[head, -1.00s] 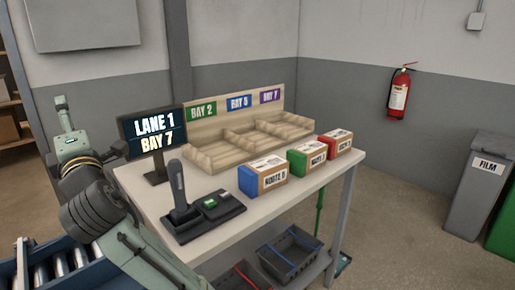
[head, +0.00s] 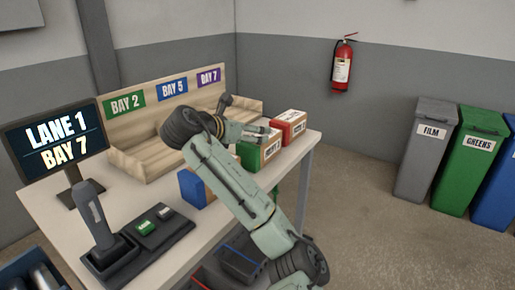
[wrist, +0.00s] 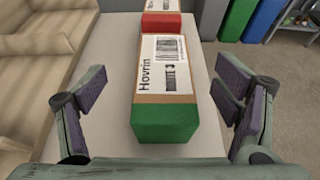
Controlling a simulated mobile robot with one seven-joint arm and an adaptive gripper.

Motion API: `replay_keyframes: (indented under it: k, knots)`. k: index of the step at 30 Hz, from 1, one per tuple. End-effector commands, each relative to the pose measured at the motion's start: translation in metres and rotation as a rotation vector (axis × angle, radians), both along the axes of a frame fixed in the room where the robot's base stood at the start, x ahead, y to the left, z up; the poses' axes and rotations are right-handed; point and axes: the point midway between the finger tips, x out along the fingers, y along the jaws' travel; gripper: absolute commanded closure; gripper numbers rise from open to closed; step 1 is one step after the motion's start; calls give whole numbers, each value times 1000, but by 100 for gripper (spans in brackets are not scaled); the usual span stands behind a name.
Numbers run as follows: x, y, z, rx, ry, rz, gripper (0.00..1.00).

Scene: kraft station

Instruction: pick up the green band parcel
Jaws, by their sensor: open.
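The green band parcel (wrist: 165,122) is a brown box with a green end and a white label reading "Hovrin". It lies on the table in the middle of the wrist view, its green end towards me. My gripper (wrist: 160,88) is open and empty, with one finger on each side of the parcel in the picture and gaps on both sides. In the head view the gripper (head: 250,132) is at the green band parcel (head: 247,158), and my arm partly hides the parcel.
A red band parcel (head: 288,126) stands just beyond the green one. A blue band parcel (head: 193,187) is nearer, partly behind my arm. The wooden bay rack (head: 133,160) runs along the table's back. A lane screen (head: 58,142) and a scanner on its dock (head: 100,225) stand at left.

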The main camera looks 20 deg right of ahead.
Motion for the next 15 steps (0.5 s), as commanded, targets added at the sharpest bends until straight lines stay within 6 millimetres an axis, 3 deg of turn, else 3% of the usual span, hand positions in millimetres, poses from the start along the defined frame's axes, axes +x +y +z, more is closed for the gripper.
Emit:
replay_keyframes:
  k: [15]
  knots:
    - [30,-48,-24,3,1,-1,17]
